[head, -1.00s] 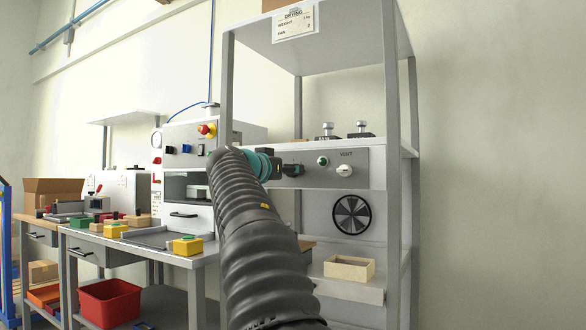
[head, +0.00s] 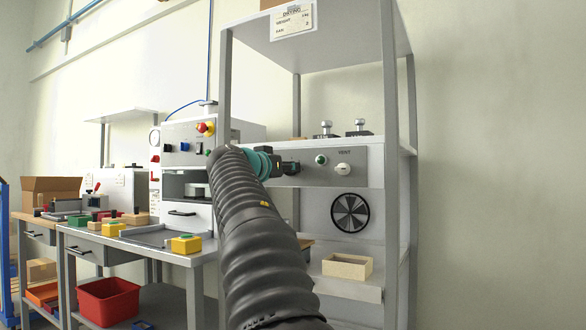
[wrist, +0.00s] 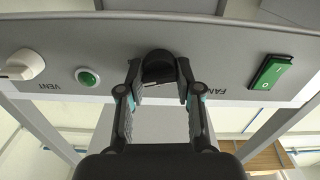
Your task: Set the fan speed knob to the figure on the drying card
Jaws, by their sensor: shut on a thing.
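The black fan knob (wrist: 158,66) sits on the grey panel beside the partly hidden FAN label in the wrist view. My gripper (wrist: 158,88) is shut on it, with one finger on each side. In the head view my gripper (head: 286,167) reaches the panel (head: 318,170) and the knob is hidden behind it. The knob's pointer and any scale figures cannot be read. The drying card (head: 292,20) hangs on the top shelf's front edge. Its FAN line appears to read 2, in small blurred print.
A white VENT knob (wrist: 24,63) and a green round button (wrist: 88,78) lie left of the fan knob in the wrist view. A green rocker switch (wrist: 271,76) lies to its right. A shelf post (head: 390,200) stands right of the panel. An open box (head: 347,267) sits below.

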